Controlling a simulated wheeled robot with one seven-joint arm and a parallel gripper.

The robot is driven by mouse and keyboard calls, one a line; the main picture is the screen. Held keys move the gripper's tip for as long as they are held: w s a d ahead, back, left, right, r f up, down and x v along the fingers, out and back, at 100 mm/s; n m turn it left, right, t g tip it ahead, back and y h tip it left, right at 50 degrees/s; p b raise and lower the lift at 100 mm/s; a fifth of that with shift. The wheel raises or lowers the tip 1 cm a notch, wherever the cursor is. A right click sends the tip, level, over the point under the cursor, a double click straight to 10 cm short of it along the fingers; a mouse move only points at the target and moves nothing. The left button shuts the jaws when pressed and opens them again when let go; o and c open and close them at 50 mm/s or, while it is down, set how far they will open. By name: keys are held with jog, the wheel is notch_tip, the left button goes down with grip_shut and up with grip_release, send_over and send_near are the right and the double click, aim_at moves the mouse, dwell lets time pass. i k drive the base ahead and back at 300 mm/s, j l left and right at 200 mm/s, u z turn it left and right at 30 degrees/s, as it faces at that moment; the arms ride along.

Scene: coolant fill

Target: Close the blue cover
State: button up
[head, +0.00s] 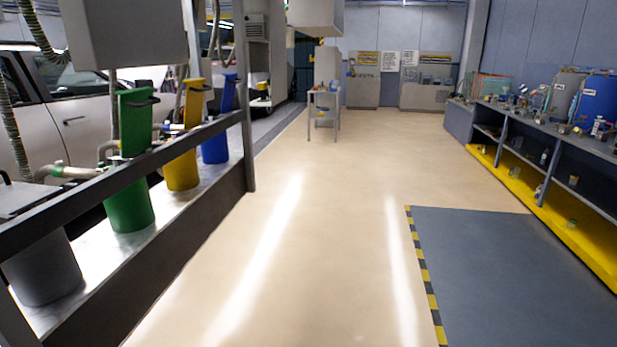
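The blue cover (229,93) stands upright, open, above the blue canister (214,148) on the left side of the head view. It is a narrow panel with a dark handle on its face. The blue canister is the farthest in a row on a metal shelf (165,212). A dark slanted rail (150,160) passes in front of the row and hides part of the canister tops. My gripper is not in view.
The yellow cover (193,103) and green cover (135,122) also stand upright over their canisters. A grey canister (45,270) is nearest. A dark post (245,120) stands right of the blue canister. The floor (300,230) is clear; a workbench (550,150) lines the right.

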aim_at(230, 80)
jog(key=i+u, duration=0.25)
jog(key=i, duration=0.35)
jog(key=i+u, duration=0.25)
jog(key=i, duration=0.4)
jog(key=i+l+u, duration=0.25)
jog(key=i, duration=0.35)
jog(key=j, duration=0.1)
